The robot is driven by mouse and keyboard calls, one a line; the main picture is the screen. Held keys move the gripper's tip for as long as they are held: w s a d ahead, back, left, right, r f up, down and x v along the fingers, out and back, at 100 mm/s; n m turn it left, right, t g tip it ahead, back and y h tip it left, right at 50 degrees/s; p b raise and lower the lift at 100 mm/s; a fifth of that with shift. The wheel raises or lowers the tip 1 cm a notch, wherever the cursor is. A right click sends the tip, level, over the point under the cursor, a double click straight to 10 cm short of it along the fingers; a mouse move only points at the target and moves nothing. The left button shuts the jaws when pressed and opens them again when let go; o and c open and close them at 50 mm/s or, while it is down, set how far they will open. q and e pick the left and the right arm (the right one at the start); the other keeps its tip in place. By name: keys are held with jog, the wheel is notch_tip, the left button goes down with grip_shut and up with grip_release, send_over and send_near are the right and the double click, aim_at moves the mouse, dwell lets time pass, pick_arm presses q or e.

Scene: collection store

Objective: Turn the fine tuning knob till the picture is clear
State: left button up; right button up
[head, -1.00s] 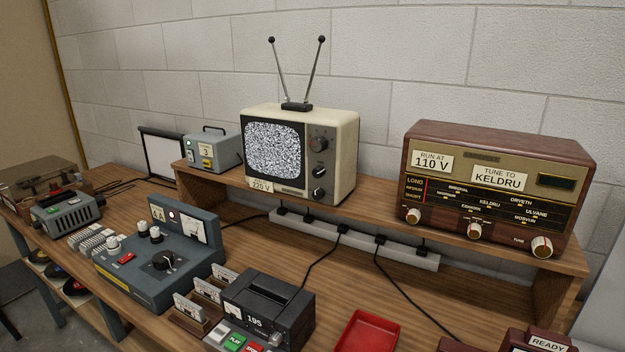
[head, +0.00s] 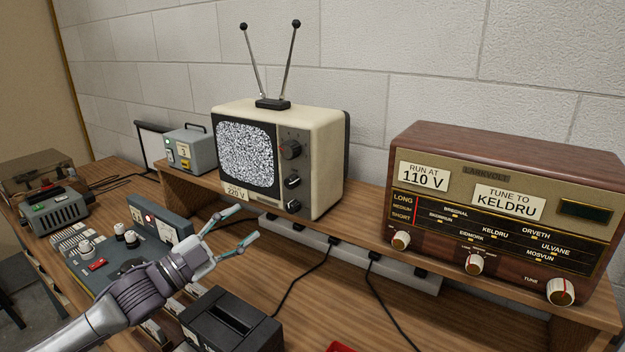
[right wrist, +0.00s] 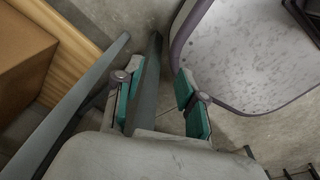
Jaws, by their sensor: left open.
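A cream television (head: 325,150) stands on the raised shelf, its screen (head: 247,152) full of grey static. Its dark side panel carries a large upper knob (head: 291,149), a middle knob (head: 293,182) and a lower knob (head: 294,205). Their markings are too small to read, so I cannot tell which one is fine tuning. My left gripper (head: 247,223) is open and empty, in front of and below the television, with its fingers pointing right and apart from the knobs. My right gripper (right wrist: 159,79) shows only in the right wrist view, fingers apart and nothing held.
A brown radio (head: 500,205) stands right of the television. A grey box (head: 190,152) is at its left. A power strip (head: 390,268) with several plugs runs under the shelf. A control console (head: 160,212) and a dark device (head: 232,322) lie near my left arm.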

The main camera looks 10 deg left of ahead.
aim_at(288, 185)
pick_arm(q)
jog(key=shift+h, duration=0.3)
jog(key=p+x, duration=0.1)
jog(key=x, duration=0.1)
jog(key=r+p+x, duration=0.1)
jog(key=x, duration=0.2)
jog(key=p+x, duration=0.2)
jog(key=x, duration=0.1)
jog(key=shift+a+r, duration=0.1)
jog(key=shift+r, duration=0.25)
jog(key=p+x, duration=0.1)
jog(key=x, duration=0.2)
jog(key=shift+w, duration=0.35)
jog(key=shift+w+d, duration=0.2)
jog(key=shift+d, duration=0.15)
jog(key=c, duration=0.8)
grip_shut()
pick_arm(e)
notch_tip(288, 185, up, 6)
jog(key=s+a, duration=0.1)
jog(key=s, duration=0.1)
jog(key=shift+s+a+f, duration=0.25)
jog(key=shift+s+a, duration=0.05)
jog(key=shift+a, duration=0.05)
